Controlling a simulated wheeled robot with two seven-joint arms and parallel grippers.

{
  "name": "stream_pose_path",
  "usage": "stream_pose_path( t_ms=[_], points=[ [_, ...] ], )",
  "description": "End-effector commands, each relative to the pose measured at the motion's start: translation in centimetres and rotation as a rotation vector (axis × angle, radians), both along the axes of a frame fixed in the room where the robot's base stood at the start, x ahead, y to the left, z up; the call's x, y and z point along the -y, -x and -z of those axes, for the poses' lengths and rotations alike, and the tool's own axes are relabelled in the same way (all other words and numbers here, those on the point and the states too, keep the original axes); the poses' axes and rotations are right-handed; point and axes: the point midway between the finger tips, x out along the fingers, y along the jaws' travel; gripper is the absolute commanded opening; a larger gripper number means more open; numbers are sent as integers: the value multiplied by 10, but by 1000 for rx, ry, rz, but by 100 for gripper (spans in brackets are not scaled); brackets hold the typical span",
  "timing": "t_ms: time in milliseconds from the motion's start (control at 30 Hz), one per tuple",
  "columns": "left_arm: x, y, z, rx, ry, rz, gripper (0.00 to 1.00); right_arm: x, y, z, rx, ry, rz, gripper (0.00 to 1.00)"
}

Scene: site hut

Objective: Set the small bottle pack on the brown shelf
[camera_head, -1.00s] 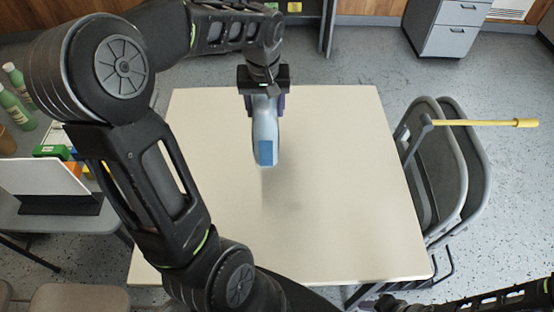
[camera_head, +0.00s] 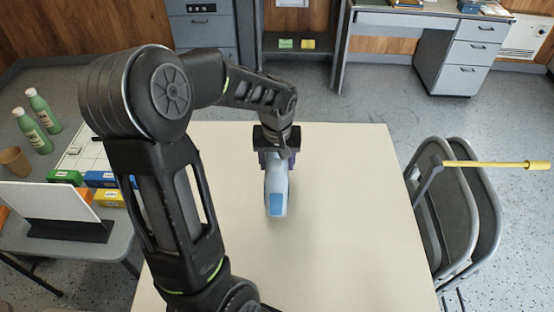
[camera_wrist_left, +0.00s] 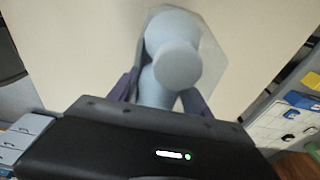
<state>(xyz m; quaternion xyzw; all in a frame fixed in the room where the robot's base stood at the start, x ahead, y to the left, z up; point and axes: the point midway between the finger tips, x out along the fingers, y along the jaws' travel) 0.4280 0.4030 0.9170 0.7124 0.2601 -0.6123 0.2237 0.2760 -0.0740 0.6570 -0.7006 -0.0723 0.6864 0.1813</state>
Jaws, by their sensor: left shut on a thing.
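My left gripper (camera_head: 277,158) is shut on a pale blue bottle (camera_head: 276,182) with a blue patch, the only thing here that could be the small bottle pack; it looks like a single bottle. It is held over the cream table, and I cannot tell its height. In the left wrist view the bottle's rounded end (camera_wrist_left: 177,64) shows between the dark fingers (camera_wrist_left: 160,95). A dark open shelf unit (camera_head: 297,52) stands at the back, with green and yellow items on it; I cannot tell whether it is the brown shelf. My right gripper is out of view.
The cream table (camera_head: 350,220) is otherwise bare. Folded chairs (camera_head: 447,215) and a yellow-handled tool (camera_head: 495,164) are at its right. A side table at left holds green bottles (camera_head: 37,130), a brown cup (camera_head: 15,161) and small boxes (camera_head: 100,179). Drawers (camera_head: 465,65) stand back right.

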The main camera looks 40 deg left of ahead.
Motion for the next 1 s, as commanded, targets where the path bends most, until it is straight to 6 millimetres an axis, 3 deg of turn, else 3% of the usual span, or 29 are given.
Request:
stream_pose_path(
  t_ms=[333, 767, 800, 1000],
  points=[
    [0, -1, 32, 3, -1, 1, 0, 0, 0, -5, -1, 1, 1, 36],
    [0, -2, 37, 6, -1, 0, 0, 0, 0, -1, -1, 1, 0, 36],
    [0, 1, 39, -1, 1, 0, 60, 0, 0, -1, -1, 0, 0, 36],
    [0, 1, 38, -1, 1, 0, 76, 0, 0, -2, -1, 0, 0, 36]
  ],
)
